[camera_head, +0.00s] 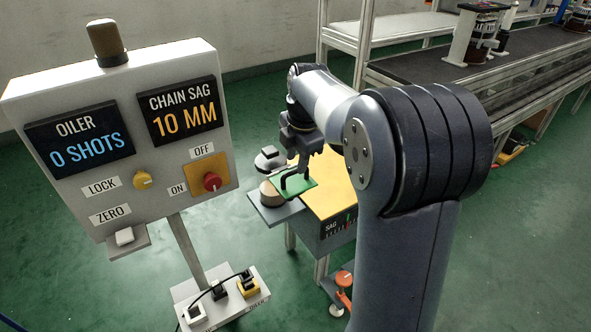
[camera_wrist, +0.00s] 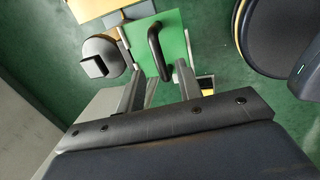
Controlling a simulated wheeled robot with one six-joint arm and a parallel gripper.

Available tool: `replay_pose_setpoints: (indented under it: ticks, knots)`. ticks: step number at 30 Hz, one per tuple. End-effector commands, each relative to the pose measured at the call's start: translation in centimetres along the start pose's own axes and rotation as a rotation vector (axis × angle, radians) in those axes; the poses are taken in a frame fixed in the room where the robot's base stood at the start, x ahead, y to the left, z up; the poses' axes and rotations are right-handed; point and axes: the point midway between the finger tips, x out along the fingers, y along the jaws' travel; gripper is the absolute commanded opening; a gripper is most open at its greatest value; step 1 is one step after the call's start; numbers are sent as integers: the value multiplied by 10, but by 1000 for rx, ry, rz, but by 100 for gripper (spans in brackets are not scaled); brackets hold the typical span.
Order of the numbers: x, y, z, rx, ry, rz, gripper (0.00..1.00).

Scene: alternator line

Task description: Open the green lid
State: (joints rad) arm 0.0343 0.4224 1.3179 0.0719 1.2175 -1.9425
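The green lid (camera_wrist: 175,45) with a black bar handle (camera_wrist: 155,42) is at the top middle of the wrist view. In the head view the lid (camera_head: 308,185) lies about flat at the left end of the yellow-topped unit (camera_head: 335,195). My gripper (camera_wrist: 159,78) is open, one finger to each side of the handle's near end in the wrist view. No contact with the handle is visible, and the height gap is hard to judge. In the head view my gripper (camera_head: 298,162) is over the lid and partly hides it.
A grey panel (camera_head: 125,195) stands at the left, with an OILER display (camera_head: 80,140), a CHAIN SAG display (camera_head: 180,110) and a red knob (camera_head: 211,181). A round part with a dark block (camera_wrist: 95,65) is left of the lid. A conveyor (camera_head: 430,70) runs behind.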

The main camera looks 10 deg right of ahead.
Motion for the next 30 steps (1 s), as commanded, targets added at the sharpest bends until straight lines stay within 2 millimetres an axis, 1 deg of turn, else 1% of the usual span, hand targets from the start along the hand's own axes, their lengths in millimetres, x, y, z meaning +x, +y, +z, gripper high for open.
replay_pose_setpoints:
  ticks: [1, 6, 9, 17, 27, 29, 30]
  knots:
    - [10, -1, 0, 0, 1, -2, 34]
    - [25, 0, 0, 0, 1, -1, 34]
    - [28, 0, 0, 0, 0, 0, 34]
    - [28, 0, 0, 0, 0, 0, 33]
    - [28, 0, 0, 0, 0, 0, 5]
    - [28, 0, 0, 0, 0, 0, 0]
    - [28, 0, 0, 0, 0, 0, 0]
